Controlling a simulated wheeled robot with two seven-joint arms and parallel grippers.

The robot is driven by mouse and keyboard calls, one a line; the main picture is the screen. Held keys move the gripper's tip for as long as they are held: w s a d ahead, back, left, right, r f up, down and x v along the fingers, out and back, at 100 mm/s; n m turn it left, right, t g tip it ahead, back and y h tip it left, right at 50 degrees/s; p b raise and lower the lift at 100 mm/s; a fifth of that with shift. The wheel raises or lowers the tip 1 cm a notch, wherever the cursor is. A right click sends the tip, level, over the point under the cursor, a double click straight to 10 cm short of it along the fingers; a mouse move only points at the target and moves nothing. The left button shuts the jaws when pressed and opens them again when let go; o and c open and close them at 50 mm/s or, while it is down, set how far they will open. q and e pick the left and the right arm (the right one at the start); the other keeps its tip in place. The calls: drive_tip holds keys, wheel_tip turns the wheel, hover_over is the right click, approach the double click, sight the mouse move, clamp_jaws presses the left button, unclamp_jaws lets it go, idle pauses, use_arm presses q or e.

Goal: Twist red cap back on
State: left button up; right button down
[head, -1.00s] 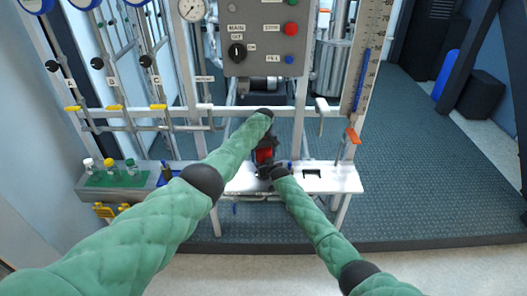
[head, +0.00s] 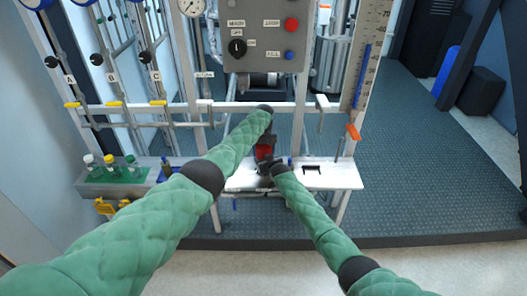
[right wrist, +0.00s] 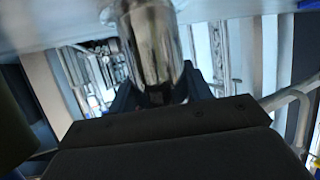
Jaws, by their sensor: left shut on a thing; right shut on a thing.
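A red part (head: 264,152), which looks like the red cap, shows between my two grippers over the white bench. My left gripper (head: 266,138) reaches down from above and is shut at the red part; my arm hides much of the contact. My right gripper (head: 269,167) is just below and in front, low over the bench. In the right wrist view, my right gripper (right wrist: 160,95) is shut on a shiny metal cylinder (right wrist: 155,45). I cannot tell in these views whether the cap sits on the cylinder.
A control panel (head: 266,35) hangs above on the frame. Several capped bottles (head: 110,168) stand on a green mat at the left. Dark floor (head: 430,190) is clear at right.

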use_arm(q)
drive_tip(key=o, duration=1.1)
drive_tip(key=shift+r, duration=2.25)
drive_tip(key=shift+c, duration=0.6)
